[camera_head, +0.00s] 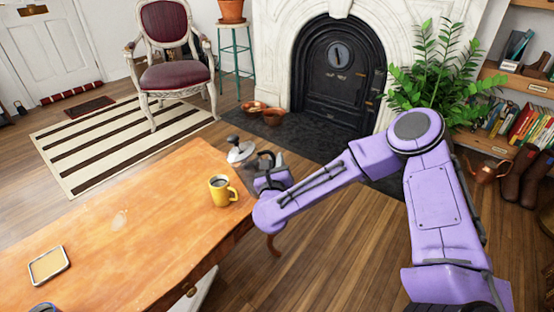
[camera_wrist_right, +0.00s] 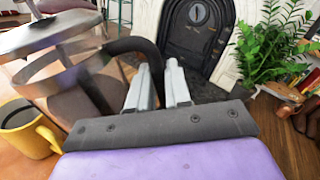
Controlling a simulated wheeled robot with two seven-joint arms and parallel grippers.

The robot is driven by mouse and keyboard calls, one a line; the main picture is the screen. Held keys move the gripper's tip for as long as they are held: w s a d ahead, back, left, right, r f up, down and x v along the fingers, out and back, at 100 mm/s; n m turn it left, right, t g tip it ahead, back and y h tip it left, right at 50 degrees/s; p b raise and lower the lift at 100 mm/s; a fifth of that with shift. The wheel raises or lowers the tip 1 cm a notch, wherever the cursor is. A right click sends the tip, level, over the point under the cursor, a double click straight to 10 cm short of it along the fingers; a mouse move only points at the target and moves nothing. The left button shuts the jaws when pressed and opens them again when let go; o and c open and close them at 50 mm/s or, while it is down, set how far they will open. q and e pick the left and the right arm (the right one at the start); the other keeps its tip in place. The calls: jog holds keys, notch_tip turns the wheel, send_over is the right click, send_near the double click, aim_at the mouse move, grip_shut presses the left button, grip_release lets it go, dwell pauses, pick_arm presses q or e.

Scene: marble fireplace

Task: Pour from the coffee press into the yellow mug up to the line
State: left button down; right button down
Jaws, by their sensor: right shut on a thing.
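The yellow mug (camera_head: 220,194) stands upright on the wooden table near its right edge, dark inside. It also shows at the left of the right wrist view (camera_wrist_right: 28,130). The coffee press has a metal lid with a dark knob (camera_head: 240,152) in the head view; much of its body is hidden by my gripper. In the right wrist view its metal-banded body (camera_wrist_right: 45,68) is at upper left, near the mug, and cut off by the frame. My right gripper (camera_head: 268,168) is shut on its black handle (camera_wrist_right: 133,46). The press's exact tilt is unclear. No stream shows. My left gripper is not in view.
A framed tray-like item (camera_head: 49,264) lies at the left of the wooden table (camera_head: 150,235). A dark object (camera_head: 44,308) is cut off at the bottom edge. The table between tray and mug is mostly clear. A chair (camera_head: 175,75) and the fireplace (camera_head: 275,50) stand beyond.

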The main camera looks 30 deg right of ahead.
jog(key=shift+w+a+f, duration=0.1)
jog(key=shift+w+f, duration=0.1)
jog(key=shift+f, duration=0.35)
notch_tip(320, 180, up, 2)
jog(key=n+p, duration=0.1)
jog(key=p, duration=0.2)
jog(key=shift+a+r+n, duration=0.1)
jog(key=shift+a+n, duration=0.05)
jog(key=shift+n, duration=0.25)
jog(key=shift+w+a+f+n+b, duration=0.2)
jog(key=shift+f+n+b, duration=0.1)
jog(key=shift+f+b, duration=0.3)
jog(key=shift+w+a+r+n+p, duration=0.2)
jog(key=shift+w+a+n+p, duration=0.15)
jog(key=shift+n+p, duration=0.4)
jog(key=shift+w+a+r+n, duration=0.15)
jog(key=shift+a+n, duration=0.15)
jog(key=shift+n, duration=0.05)
jog(key=shift+w+a+r+n+p, duration=0.1)
jog(key=shift+a+r+n+p, duration=0.2)
jog(key=shift+n+p, duration=0.15)
jog(key=shift+f, duration=0.15)
jog(key=shift+a, duration=0.1)
